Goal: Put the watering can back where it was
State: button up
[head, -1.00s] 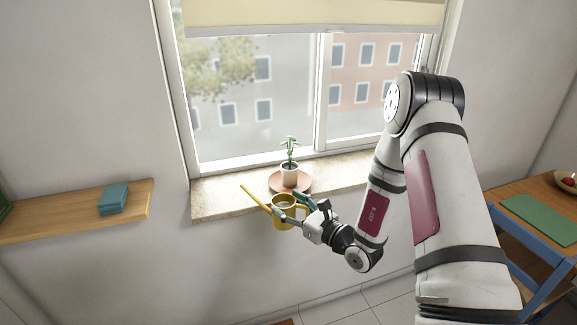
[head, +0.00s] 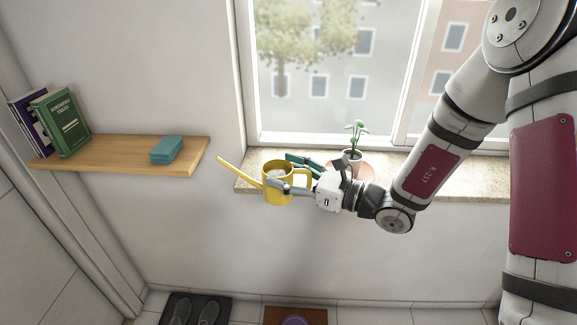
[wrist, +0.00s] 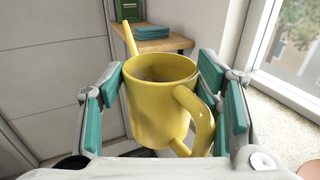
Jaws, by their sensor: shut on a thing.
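The yellow watering can (head: 277,185), with a long thin spout pointing left and a handle on the right, is held upright in front of the left end of the window sill. My gripper (head: 284,172) is shut on its body, one finger on each side. In the wrist view the can (wrist: 158,105) fills the middle between the teal finger pads of my gripper (wrist: 160,70), its handle towards me. The wooden wall shelf (head: 110,150) is left of the can in the head view and beyond it in the wrist view.
The shelf carries two upright books (head: 62,122) at its left and a stack of teal items (head: 166,149) near its right; bare wood lies between. A potted plant (head: 353,155) on a terracotta saucer (head: 368,172) stands on the sill (head: 450,182), behind my gripper. A shoe mat (head: 172,312) lies below.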

jog(key=shift+w+a+f, duration=0.25)
jog(key=shift+w+f, duration=0.55)
jog(key=shift+w, duration=1.8)
jog(key=shift+w+a+f, duration=0.2)
jog(key=shift+w+f, duration=0.6)
jog(key=shift+w, duration=1.75)
jog(key=shift+w+a+f, duration=0.25)
jog(key=shift+w+f, duration=0.55)
jog(key=shift+w, duration=1.8)
jog(key=shift+f, duration=0.1)
jog(key=o, duration=1.4)
jog(key=shift+f, duration=0.1)
